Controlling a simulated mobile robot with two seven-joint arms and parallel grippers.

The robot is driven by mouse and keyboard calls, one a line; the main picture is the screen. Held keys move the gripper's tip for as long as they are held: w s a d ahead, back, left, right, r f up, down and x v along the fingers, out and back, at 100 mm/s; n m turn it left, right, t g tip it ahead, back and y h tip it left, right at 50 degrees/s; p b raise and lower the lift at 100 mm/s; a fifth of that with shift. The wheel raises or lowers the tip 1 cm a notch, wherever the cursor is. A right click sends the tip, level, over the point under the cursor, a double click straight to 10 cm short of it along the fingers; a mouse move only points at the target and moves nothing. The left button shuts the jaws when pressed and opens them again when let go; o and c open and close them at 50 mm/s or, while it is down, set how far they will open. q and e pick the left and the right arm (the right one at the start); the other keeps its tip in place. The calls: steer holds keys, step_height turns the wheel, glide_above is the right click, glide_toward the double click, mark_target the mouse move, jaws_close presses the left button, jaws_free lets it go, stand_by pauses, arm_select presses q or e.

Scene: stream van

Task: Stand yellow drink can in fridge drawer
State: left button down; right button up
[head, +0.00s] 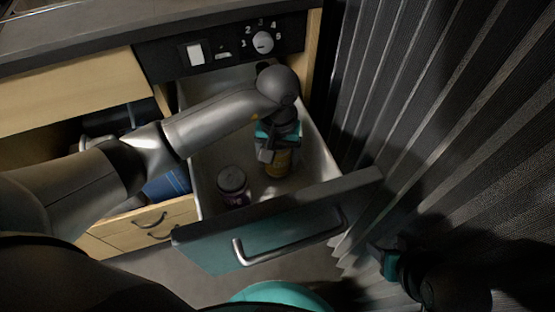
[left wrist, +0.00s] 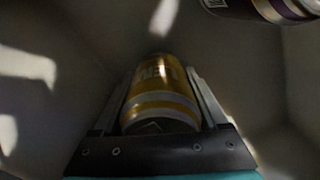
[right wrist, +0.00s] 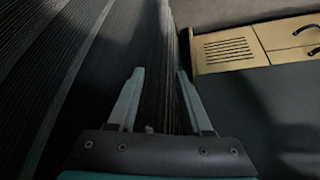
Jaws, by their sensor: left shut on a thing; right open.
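The yellow drink can (head: 277,163) is inside the open fridge drawer (head: 309,138), toward its right side. My left gripper (head: 268,150) reaches down into the drawer and is shut on the can. In the left wrist view the can (left wrist: 160,90) sits between the two fingers, with its label and one end showing. It looks about upright in the head view; I cannot tell whether its base touches the drawer floor. My right gripper (right wrist: 155,105) is open and empty, low by the curtain; in the head view it (head: 385,262) is dark and partly shadowed.
A dark can (head: 233,186) stands in the drawer, left of the yellow can, and shows in the left wrist view (left wrist: 262,8). The drawer front (head: 262,236) has a metal handle. A pleated curtain (head: 440,120) hangs at right. A control panel (head: 222,52) is above the drawer.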

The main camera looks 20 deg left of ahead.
arm_select(q)
steer(key=shift+f, duration=0.1)
jaws_free()
arm_select(e)
steer(key=shift+w+a+f, duration=0.1)
steer(key=shift+w+a, duration=0.2)
steer(key=shift+d, duration=0.1)
